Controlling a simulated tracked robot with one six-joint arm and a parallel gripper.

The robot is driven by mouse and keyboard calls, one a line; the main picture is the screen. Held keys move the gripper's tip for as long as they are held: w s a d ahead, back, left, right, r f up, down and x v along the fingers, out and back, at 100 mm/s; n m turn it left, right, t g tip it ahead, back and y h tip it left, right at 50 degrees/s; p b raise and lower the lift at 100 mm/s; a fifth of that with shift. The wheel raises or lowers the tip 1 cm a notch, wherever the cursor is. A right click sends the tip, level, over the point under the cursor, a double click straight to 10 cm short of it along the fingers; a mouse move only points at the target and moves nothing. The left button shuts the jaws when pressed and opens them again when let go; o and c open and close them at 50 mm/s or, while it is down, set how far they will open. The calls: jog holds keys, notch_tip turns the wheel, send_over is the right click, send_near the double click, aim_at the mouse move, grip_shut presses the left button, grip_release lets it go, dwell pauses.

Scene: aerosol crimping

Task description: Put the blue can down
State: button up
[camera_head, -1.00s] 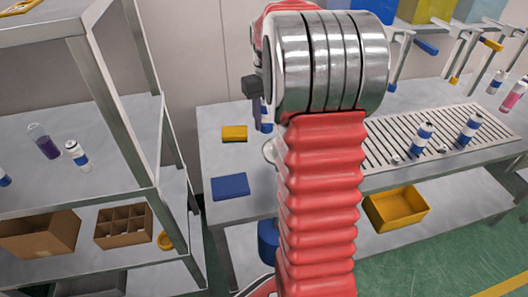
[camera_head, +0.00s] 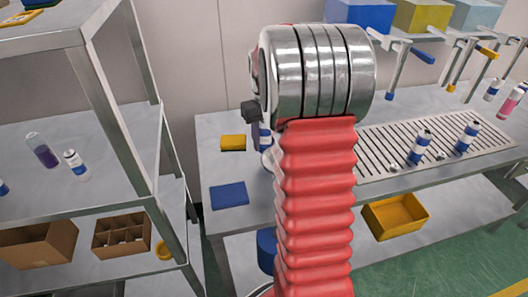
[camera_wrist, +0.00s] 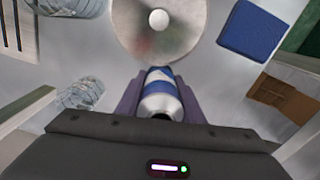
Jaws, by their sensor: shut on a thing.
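The blue can (camera_wrist: 160,94), white with a blue band, is between the two fingers of my gripper (camera_wrist: 159,92) in the wrist view. The gripper is shut on it. A round grey plate (camera_wrist: 185,32) with a white knob lies just beyond the can's far end. In the head view my arm hides most of the gripper. A blue-and-white sliver (camera_head: 265,137), apparently the held can, shows at the arm's left edge, over the table (camera_head: 225,166). Whether its base touches anything is hidden.
A blue pad (camera_head: 229,194) and a yellow block (camera_head: 233,142) lie on the table's left part. A shelf (camera_head: 120,178) with bottles and boxes stands left. A yellow bin (camera_head: 395,215) sits below.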

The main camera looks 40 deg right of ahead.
jog(key=shift+f, duration=2.5)
jog(key=o, duration=1.1)
notch_tip(320, 180, up, 12)
jog(key=shift+r, duration=0.1)
jog(key=shift+a, duration=0.1)
